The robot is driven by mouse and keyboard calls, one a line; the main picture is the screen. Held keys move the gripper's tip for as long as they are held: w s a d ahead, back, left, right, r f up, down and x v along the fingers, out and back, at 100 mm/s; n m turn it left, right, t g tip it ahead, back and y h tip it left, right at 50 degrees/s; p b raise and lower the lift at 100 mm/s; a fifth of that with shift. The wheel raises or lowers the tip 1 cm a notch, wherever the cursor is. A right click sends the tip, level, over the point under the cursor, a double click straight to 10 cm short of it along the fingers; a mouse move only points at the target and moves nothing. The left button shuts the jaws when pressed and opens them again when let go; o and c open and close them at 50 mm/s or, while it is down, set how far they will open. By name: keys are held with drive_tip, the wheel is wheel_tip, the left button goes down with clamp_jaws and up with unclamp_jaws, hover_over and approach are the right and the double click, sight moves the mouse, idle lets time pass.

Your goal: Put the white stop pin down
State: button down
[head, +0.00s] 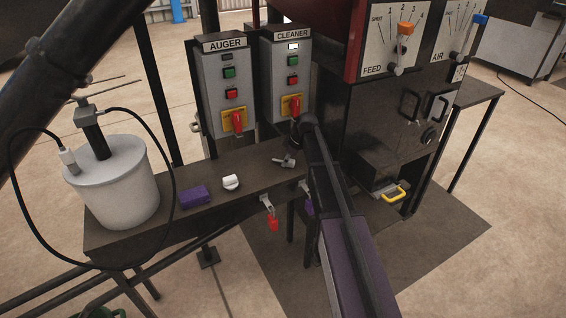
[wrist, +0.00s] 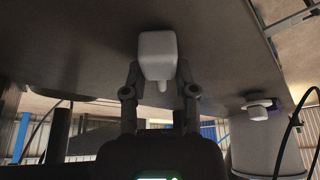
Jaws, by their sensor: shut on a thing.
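The white stop pin (wrist: 158,55) is a pale, block-shaped piece with a short stub. In the wrist view it sits between the two fingers of my gripper (wrist: 159,92), which are shut on it. The dark work surface (wrist: 215,45) fills the top of that view, close beyond the pin. I cannot tell if the pin touches it. In the head view my arm ends over the right part of the bench, below the CLEANER box, and mostly hides the gripper. A small grey piece (head: 285,161) shows there; I cannot tell whether it is the held pin.
A white piece (head: 231,182) and a purple block (head: 195,197) lie on the bench (head: 180,220). A white bucket (head: 118,190) with a cable stands at the left end. A red padlock (head: 273,222) hangs at the front edge. The AUGER (head: 226,90) and CLEANER (head: 288,75) boxes stand behind.

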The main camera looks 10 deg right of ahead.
drive_tip(key=shift+f, duration=0.1)
drive_tip(key=shift+c, duration=2)
unclamp_jaws()
drive_tip(key=shift+r, duration=0.2)
drive_tip(key=shift+p+v, duration=1.05)
drive_tip(key=p+v, duration=0.9)
drive_tip(key=shift+d+r, duration=0.2)
drive_tip(key=shift+r, duration=0.15)
drive_tip(key=shift+s, duration=0.1)
